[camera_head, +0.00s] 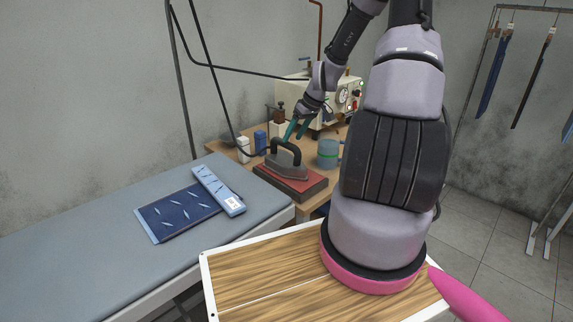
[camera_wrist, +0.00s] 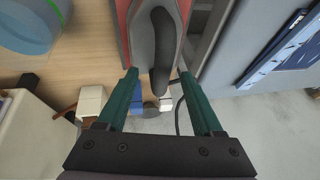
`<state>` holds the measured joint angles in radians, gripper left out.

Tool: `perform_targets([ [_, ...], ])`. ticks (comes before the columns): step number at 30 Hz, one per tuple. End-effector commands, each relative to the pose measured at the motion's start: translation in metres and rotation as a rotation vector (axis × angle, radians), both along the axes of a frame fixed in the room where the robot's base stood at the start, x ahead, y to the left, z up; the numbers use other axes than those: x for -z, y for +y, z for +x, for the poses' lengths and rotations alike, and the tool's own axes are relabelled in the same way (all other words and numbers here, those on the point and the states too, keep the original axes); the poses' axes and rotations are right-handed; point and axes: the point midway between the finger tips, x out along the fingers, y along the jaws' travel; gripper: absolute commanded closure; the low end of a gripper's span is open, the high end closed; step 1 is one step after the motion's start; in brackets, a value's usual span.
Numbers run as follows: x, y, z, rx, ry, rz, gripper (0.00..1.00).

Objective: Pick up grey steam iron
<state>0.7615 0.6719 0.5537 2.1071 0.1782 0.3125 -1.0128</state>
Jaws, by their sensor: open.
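The grey steam iron (camera_head: 286,161) rests on a red-topped pad (camera_head: 298,184) on the wooden side table, its dark arched handle on top. My gripper (camera_head: 297,129), with green fingers, is open just above and behind the iron's handle. In the wrist view, the iron (camera_wrist: 144,38) lies ahead, and its black handle (camera_wrist: 160,60) reaches back between the two fingertips of my gripper (camera_wrist: 158,74). The fingers stand apart on either side of the handle. I cannot tell whether either finger touches it.
A blue-grey container (camera_head: 328,153) stands close right of the iron. A cream machine with a gauge (camera_head: 335,98) stands behind. Small white and blue items (camera_head: 260,141) are at the left. The padded board (camera_head: 90,225) holds folded denim (camera_head: 178,212). A black hose hangs nearby.

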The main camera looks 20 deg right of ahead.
Motion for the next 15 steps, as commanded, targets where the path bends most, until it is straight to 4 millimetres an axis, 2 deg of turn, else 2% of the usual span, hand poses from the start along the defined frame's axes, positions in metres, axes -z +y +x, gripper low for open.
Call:
perform_targets([
  [15,0.049,0.021,0.016,0.001,0.001,0.0,0.32],
])
